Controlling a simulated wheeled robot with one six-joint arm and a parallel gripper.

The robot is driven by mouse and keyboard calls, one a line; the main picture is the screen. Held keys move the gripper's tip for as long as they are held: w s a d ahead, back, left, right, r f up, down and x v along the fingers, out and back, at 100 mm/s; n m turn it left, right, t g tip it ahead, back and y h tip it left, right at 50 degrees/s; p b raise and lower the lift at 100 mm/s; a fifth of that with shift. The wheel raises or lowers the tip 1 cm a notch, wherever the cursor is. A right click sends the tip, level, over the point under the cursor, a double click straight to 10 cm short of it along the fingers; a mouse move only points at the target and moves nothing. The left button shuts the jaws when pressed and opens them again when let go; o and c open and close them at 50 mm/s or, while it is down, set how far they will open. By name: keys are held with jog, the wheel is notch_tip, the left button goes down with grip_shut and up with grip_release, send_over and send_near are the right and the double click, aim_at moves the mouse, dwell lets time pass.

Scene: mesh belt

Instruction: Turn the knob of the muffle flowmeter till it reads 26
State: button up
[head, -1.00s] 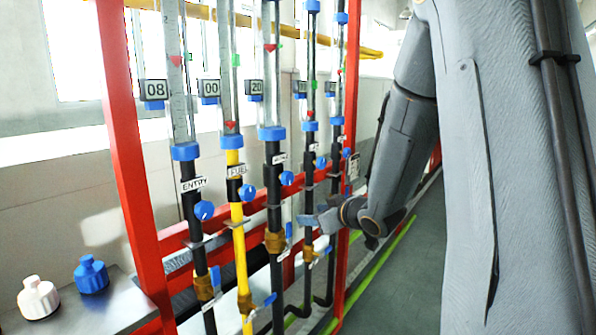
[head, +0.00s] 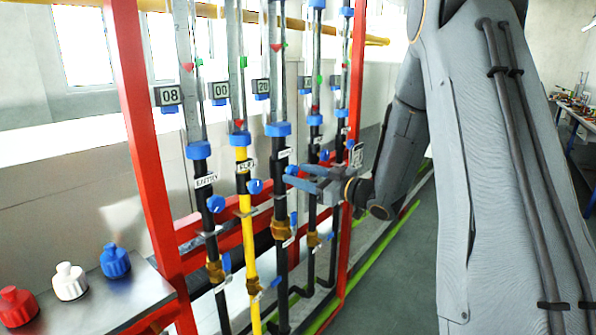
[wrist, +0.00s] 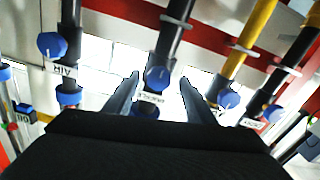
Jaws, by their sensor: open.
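The muffle flowmeter is the third column from the left, a clear tube above a black pipe; its display (head: 262,86) reads 20. Its small label is too blurred to read surely in the head view and upside down in the wrist view (wrist: 150,97). Its blue knob (wrist: 158,78) shows between my fingers in the wrist view; in the head view the knob (head: 291,170) is partly behind a fingertip. My gripper (head: 300,178) is open, fingers pointing at the knob, one on each side. I cannot tell whether they touch it.
The yellow fuel pipe (head: 243,205), display 00, and the entity pipe (head: 205,210), display 08, stand to the left. Other flowmeter columns stand to the right. Red frame posts (head: 150,180) bound the rack. Red, white and blue bottles stand on a metal table (head: 135,290) at left.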

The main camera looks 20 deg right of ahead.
jog(key=shift+w+a, duration=0.3)
jog(key=shift+w, duration=0.15)
jog(key=c, duration=1)
jog(key=shift+a, duration=0.1)
jog(key=shift+c, duration=0.2)
jog(key=shift+n, duration=0.3)
